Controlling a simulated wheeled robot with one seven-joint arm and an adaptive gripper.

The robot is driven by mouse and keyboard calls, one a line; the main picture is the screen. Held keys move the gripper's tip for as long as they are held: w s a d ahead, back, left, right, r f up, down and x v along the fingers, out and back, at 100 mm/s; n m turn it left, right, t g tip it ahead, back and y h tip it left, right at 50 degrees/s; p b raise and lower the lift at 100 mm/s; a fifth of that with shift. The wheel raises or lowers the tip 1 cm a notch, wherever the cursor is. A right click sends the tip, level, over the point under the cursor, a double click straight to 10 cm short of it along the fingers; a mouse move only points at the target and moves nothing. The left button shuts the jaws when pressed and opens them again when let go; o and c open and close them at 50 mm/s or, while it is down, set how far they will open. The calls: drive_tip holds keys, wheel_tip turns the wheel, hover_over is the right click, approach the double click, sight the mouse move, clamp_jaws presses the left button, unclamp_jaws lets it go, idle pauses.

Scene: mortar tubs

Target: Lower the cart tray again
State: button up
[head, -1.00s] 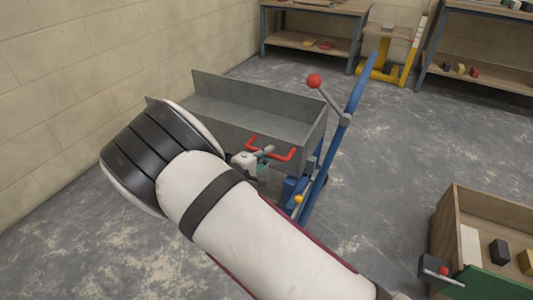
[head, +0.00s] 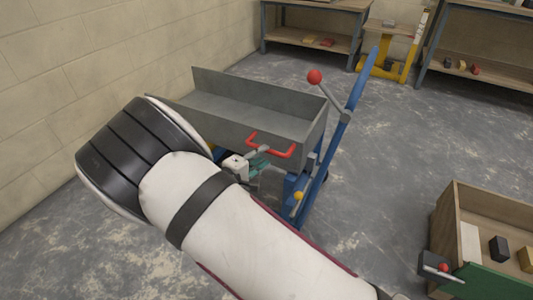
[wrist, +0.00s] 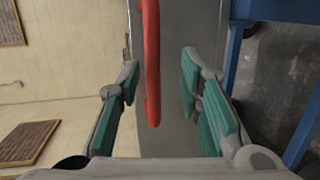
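The cart tray (head: 225,122) is a long grey metal trough, empty as far as I see, on a blue cart against the left wall side. A red handle (head: 284,153) sticks out from its near side wall. My gripper (head: 262,158) is at the left part of this handle in the head view, partly hidden by its own wrist. In the wrist view my gripper (wrist: 160,75) is open, its teal pads apart. The red handle (wrist: 151,65) runs between the two fingers, closer to the left one, with gaps on both sides.
A lever with a red ball (head: 315,77) rises beside the blue cart frame (head: 352,96), right of the tray. A yellow knob (head: 298,196) sits low on the cart. A wooden crate (head: 496,205) stands at right. Workbenches (head: 316,58) line the back. Floor between is clear.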

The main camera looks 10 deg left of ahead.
drive_tip(key=v, duration=0.8)
drive_tip(key=shift+s, duration=0.15)
drive_tip(key=shift+r, duration=0.1)
